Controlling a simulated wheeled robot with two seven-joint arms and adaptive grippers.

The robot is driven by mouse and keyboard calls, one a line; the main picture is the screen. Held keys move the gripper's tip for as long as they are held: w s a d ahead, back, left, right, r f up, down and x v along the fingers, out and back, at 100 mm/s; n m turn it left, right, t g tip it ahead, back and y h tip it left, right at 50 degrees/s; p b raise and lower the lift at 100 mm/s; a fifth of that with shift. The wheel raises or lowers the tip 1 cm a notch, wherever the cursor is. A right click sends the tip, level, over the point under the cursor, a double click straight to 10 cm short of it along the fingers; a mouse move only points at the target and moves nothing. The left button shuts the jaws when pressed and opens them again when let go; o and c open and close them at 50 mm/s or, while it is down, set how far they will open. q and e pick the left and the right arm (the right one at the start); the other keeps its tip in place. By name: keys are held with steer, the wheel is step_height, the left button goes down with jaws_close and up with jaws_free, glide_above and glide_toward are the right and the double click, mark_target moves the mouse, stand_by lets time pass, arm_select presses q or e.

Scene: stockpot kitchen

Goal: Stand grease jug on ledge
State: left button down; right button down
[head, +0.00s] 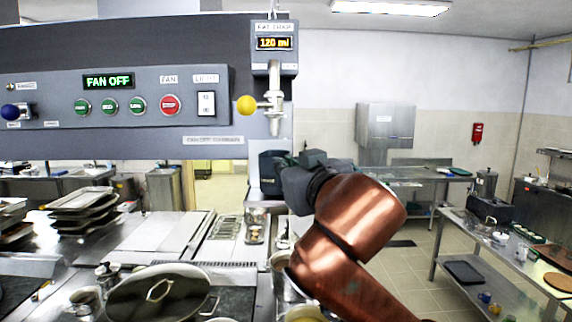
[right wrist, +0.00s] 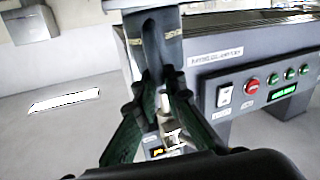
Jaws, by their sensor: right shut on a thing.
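A dark grey jug (head: 268,168) is upright below the drain spout (head: 275,124) of the hood. My right gripper (head: 286,162) reaches it from the right and is shut on it, though my wrist hides much of the grip. In the right wrist view the fingers (right wrist: 165,88) close on a dark part with beige marks, the jug (right wrist: 155,38). A pale narrow surface (head: 264,193) lies below the jug and may be the ledge; I cannot tell whether they touch. The jug's contents are hidden. My left gripper is out of view.
The hood panel (head: 140,92) has several buttons and reads FAN OFF. A yellow knob (head: 246,105) sticks out beside the spout, under a display (head: 275,43) reading 120 ml. A lidded pot (head: 158,295) and stacked trays (head: 82,203) stand on the counter at left.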

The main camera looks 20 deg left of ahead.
steer(key=shift+f+b, duration=0.4)
steer(key=shift+f, duration=0.1)
stand_by(0.3)
steer(key=c, duration=1.9)
jaws_free()
steer(key=shift+c, duration=0.2)
steer(key=shift+s, duration=0.1)
steer(key=v, duration=1.2)
steer(key=b+v, duration=0.2)
steer(key=v, duration=0.5)
